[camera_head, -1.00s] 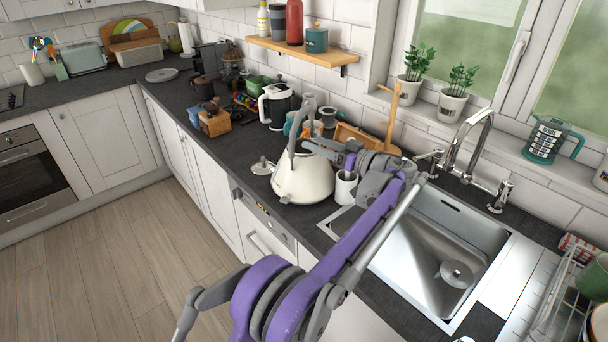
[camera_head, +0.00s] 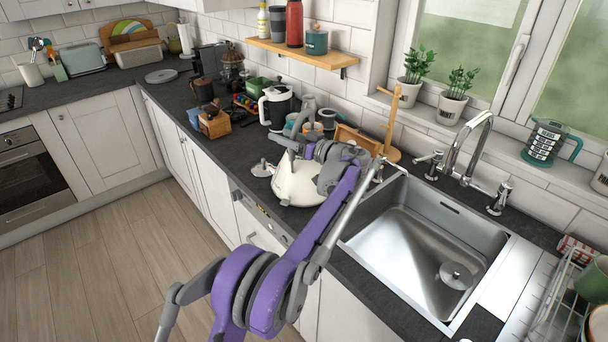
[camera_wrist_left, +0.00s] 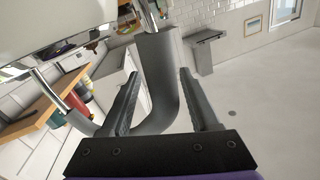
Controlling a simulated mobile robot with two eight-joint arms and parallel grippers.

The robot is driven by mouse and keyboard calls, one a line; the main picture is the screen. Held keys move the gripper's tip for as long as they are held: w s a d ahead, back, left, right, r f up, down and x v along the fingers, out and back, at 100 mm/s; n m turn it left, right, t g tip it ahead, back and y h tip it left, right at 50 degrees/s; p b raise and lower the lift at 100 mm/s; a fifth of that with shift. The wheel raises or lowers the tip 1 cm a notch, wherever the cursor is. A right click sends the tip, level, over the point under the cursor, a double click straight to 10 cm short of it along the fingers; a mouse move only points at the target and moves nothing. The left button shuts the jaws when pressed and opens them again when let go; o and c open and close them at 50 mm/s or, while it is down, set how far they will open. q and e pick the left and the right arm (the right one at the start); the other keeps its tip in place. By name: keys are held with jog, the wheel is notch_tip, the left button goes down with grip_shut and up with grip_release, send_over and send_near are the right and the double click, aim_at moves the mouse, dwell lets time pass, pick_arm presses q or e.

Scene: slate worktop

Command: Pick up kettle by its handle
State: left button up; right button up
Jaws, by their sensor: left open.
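The cream kettle (camera_head: 295,187) stands on the dark worktop left of the sink, its right side covered by my left arm. My left gripper (camera_head: 304,150) is at the top of the kettle, where it and the wrist hide much of the handle. In the left wrist view the grey curved handle (camera_wrist_left: 162,85) passes between the two dark fingers of the open left gripper (camera_wrist_left: 158,74), with gaps beside it. Part of the pale kettle body (camera_wrist_left: 60,25) fills the upper left there. My right gripper is not in view.
The steel sink (camera_head: 405,235) lies right of the kettle, with a tap (camera_head: 470,150) behind it. A white-and-black jug (camera_head: 276,105) and a wooden stand (camera_head: 391,125) are behind. A wooden shelf (camera_head: 300,52) hangs above. Worktop in front of the kettle is narrow.

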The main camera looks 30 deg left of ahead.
pick_arm(q)
jog(key=shift+d, duration=0.1)
grip_shut()
dwell(1.2)
jog(key=shift+r, duration=0.1)
